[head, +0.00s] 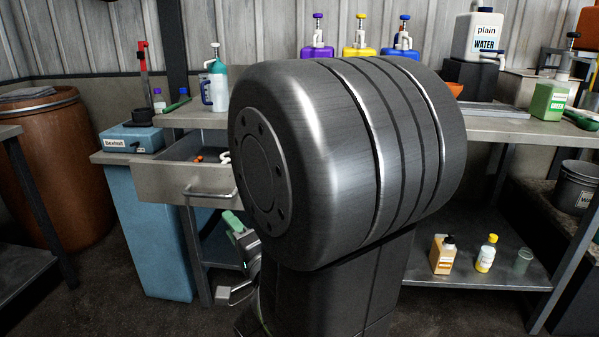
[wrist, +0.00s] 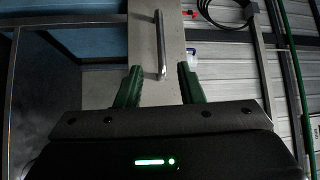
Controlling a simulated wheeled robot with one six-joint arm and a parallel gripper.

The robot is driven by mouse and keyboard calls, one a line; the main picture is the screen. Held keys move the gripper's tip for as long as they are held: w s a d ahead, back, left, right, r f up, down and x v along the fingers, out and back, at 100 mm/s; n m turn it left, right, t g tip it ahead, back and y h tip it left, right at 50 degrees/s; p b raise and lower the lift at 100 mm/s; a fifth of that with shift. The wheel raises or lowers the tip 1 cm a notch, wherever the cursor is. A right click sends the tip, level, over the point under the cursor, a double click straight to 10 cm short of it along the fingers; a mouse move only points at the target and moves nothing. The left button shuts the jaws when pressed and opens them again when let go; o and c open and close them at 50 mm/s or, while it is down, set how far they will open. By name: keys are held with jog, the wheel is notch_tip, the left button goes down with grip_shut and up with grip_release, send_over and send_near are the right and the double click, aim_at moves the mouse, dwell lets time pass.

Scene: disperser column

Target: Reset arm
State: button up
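My gripper (wrist: 160,76) shows in the wrist view with its two green fingers apart and nothing between their pads that I can see held. The silver bar handle (wrist: 159,44) of the drawer lies ahead, its near end in line with the gap between the fingers. I cannot tell the distance between them. In the head view, part of my gripper (head: 234,222) shows low, below the open drawer (head: 165,185) and its handle (head: 210,193). My large dark arm joint fills the middle of the head view and hides most of the arm.
The bench (head: 500,130) carries several pump bottles and a white water jug (head: 478,35). A blue cabinet (head: 150,235) and a brown barrel (head: 50,170) stand at left. Bottles stand on the lower shelf (head: 470,273) at right. Open floor shows at the bottom left.

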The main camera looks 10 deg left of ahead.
aim_at(208, 197)
jog(key=b+x, duration=0.1)
jog(key=x, duration=1.2)
jog(key=shift+a, duration=0.2)
jog(key=shift+w+r, duration=0.1)
jog(key=shift+w, duration=0.25)
